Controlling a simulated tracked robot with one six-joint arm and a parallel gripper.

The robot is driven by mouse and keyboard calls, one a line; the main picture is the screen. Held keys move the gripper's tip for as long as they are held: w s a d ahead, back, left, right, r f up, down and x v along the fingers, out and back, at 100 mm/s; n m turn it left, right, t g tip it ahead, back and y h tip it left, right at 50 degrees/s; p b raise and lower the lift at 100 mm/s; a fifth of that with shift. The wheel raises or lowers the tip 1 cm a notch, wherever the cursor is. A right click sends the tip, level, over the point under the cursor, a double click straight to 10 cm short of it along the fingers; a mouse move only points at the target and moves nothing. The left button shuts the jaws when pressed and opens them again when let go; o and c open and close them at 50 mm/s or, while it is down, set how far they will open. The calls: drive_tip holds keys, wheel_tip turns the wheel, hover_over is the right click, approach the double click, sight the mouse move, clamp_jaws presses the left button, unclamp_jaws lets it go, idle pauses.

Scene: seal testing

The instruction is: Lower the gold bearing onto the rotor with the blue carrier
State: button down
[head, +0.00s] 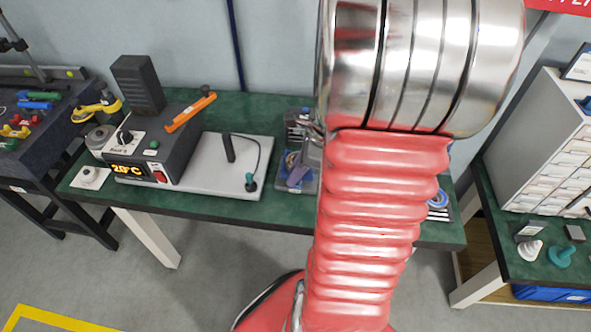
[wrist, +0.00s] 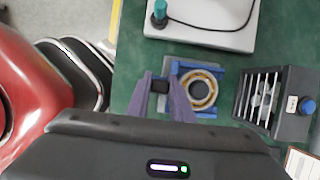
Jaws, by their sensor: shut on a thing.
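In the wrist view, my gripper (wrist: 161,92) has two purple fingers, shut on a small black grip piece (wrist: 160,86). The gold bearing (wrist: 211,79), a gold ring with a pale band, shows directly right of the fingers; the join between it and the black piece is not clear. Parts of a blue carrier (wrist: 208,114) show around the ring. A grey round part, perhaps the rotor (wrist: 202,91), shows within the ring. I cannot tell whether the ring touches it or hangs above. In the head view, my purple fingers (head: 296,172) are over the green bench, partly hidden by my arm.
A grey plate (wrist: 205,33) with a teal-ended cable probe (wrist: 159,10) lies beyond the carrier. A dark slotted rack (wrist: 265,98) with a blue knob stands close to the right. The heater box (head: 150,140) stands left on the green bench (head: 290,218).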

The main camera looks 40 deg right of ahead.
drive_tip(key=shift+f, duration=1.2)
idle(0.8)
drive_tip(key=shift+a, duration=0.1)
idle(0.6)
